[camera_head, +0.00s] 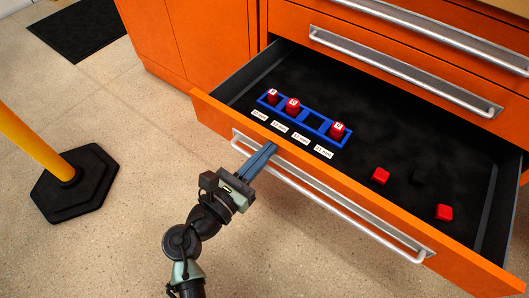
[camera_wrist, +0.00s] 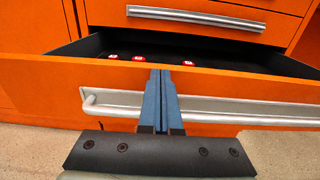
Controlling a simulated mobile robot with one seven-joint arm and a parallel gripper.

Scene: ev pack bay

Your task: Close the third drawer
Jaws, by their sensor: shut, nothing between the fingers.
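An orange drawer (camera_head: 215,112) of an orange cabinet stands pulled open, with a long silver bar handle (camera_head: 345,208) across its front. I cannot tell from these frames that it is the third one. My gripper (camera_head: 268,149) is at the left part of the drawer front, near the handle's left end. Its blue fingers are shut with nothing between them. In the wrist view the shut fingers (camera_wrist: 160,85) stand upright before the drawer front (camera_wrist: 60,75), overlapping the handle (camera_wrist: 115,103). I cannot tell whether they touch it.
Inside the drawer are a blue rack (camera_head: 312,122) with red pieces, white labels and loose red blocks (camera_head: 380,176). Closed drawers (camera_head: 410,70) are above. A yellow post on a black base (camera_head: 75,183) stands at left. A dark mat (camera_head: 78,28) lies behind. The floor between is clear.

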